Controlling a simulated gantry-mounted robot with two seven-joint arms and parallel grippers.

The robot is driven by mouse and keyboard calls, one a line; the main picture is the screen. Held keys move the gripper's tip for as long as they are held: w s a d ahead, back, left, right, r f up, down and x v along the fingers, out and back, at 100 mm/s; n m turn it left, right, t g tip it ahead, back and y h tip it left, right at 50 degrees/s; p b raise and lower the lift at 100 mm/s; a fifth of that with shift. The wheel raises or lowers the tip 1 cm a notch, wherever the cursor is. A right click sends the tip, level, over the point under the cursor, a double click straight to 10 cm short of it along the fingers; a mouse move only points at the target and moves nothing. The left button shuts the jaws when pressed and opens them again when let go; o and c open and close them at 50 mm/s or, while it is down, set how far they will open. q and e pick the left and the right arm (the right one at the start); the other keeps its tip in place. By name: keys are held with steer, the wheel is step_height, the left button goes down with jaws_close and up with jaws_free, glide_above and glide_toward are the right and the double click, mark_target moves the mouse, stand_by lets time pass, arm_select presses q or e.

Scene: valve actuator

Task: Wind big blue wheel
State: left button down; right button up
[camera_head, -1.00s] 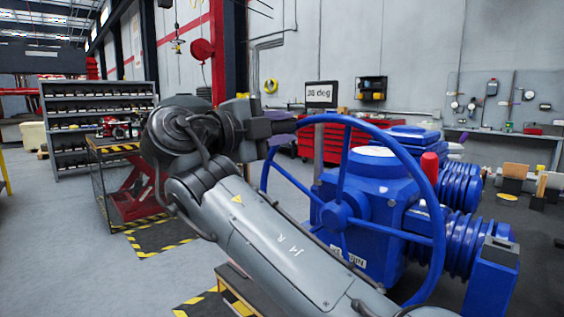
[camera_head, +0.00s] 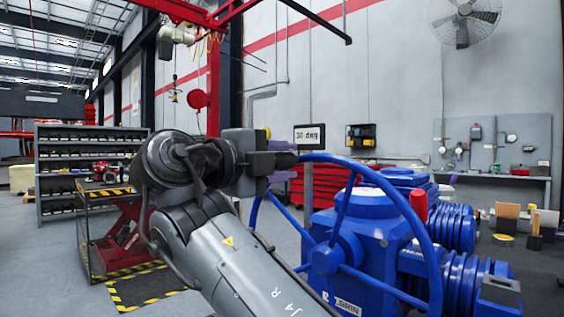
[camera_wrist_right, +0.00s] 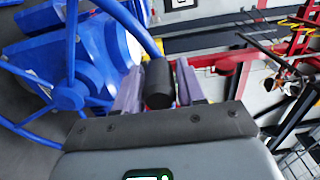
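The big blue wheel (camera_head: 428,240) stands on the front of the blue valve actuator (camera_head: 378,212), with its hub and spokes facing me. It also shows at the left in the right wrist view (camera_wrist_right: 70,95). A black handle (camera_wrist_right: 158,85) sticks out from the wheel's rim. My right gripper (camera_head: 272,158) is at the upper left of the rim. In the right wrist view its purple fingers stand on both sides of the handle, close against it. My right forearm covers the wheel's lower left. My left gripper is not in view.
A display (camera_head: 309,136) behind the wheel appears to read 30 deg. A red tool cabinet (camera_head: 308,190) stands behind the actuator. A lift cart (camera_head: 112,232) and a grey shelf (camera_head: 75,160) are at the left.

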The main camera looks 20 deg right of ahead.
steer(key=shift+o, duration=1.3)
steer(key=p+v, duration=0.1)
steer(key=v, duration=1)
steer(key=shift+f, duration=0.1)
